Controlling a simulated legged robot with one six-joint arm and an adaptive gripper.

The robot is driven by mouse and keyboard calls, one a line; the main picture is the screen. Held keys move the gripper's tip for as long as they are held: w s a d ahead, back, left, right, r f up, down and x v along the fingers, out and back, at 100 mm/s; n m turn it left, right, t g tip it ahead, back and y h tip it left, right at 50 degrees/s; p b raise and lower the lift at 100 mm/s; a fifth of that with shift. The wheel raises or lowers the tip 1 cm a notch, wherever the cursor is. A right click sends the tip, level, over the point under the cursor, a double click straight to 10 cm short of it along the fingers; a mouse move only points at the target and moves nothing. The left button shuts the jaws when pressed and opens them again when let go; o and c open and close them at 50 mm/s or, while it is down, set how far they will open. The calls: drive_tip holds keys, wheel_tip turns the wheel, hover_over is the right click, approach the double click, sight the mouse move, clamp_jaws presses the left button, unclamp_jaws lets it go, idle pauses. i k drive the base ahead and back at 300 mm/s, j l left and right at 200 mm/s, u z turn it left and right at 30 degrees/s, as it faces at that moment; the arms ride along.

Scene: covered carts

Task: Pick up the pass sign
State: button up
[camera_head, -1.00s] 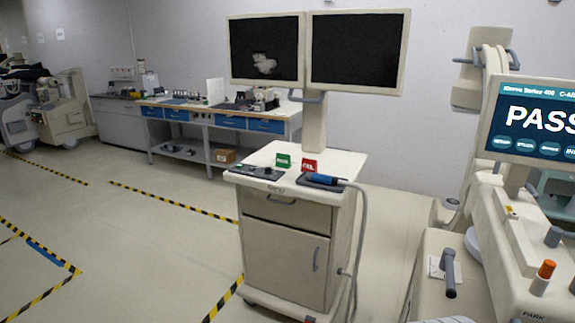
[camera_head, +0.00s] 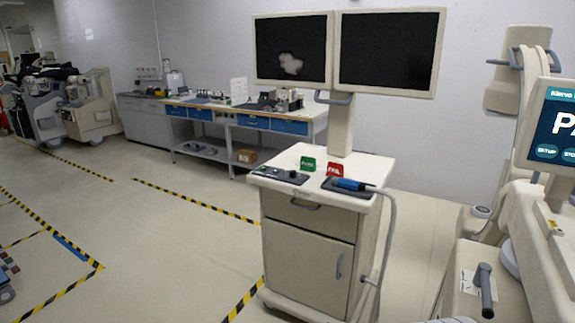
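The green pass sign (camera_head: 308,164) stands on the white top of a beige cart (camera_head: 308,247), near the middle of the picture. A red fail sign (camera_head: 335,170) stands just to its right. A dark control panel (camera_head: 280,174) lies in front and to the left of the green sign. A blue handheld device (camera_head: 352,184) with a grey cable lies on a dark pad at the right front of the cart top. My gripper is not in view.
Two monitors (camera_head: 390,52) rise on a post behind the cart top. A beige machine with a lit screen (camera_head: 557,135) stands close on the right. A workbench (camera_head: 238,120) lines the back wall. Open floor (camera_head: 165,240) with striped tape lies left.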

sight(308, 164)
drive_tip(key=i+j+u, duration=0.25)
drive_tip(key=i, duration=0.25)
drive_tip(key=i+j+u, duration=0.3)
drive_tip(key=i, duration=0.2)
drive_tip(key=i+u, duration=0.25)
drive_tip(key=i, duration=0.25)
drive_tip(key=i+j+z, duration=0.1)
drive_tip(key=i+z, duration=0.2)
drive_tip(key=i, duration=0.2)
drive_tip(key=i+j+z, duration=0.2)
drive_tip(key=i+z, duration=0.15)
drive_tip(key=i, duration=0.15)
drive_tip(key=i+j+z, duration=0.1)
drive_tip(key=z, duration=0.3)
drive_tip(key=i+j+z, duration=0.15)
drive_tip(key=z, duration=0.2)
drive_tip(key=i+j+z, duration=0.15)
drive_tip(key=z, duration=0.25)
drive_tip(key=i+j+z, duration=0.1)
drive_tip(key=j+z, duration=0.15)
drive_tip(key=z, duration=0.15)
drive_tip(key=i+j+z, duration=0.1)
drive_tip(key=j+z, duration=0.85)
drive_tip(key=k+j, duration=0.05)
drive_tip(key=j, duration=0.05)
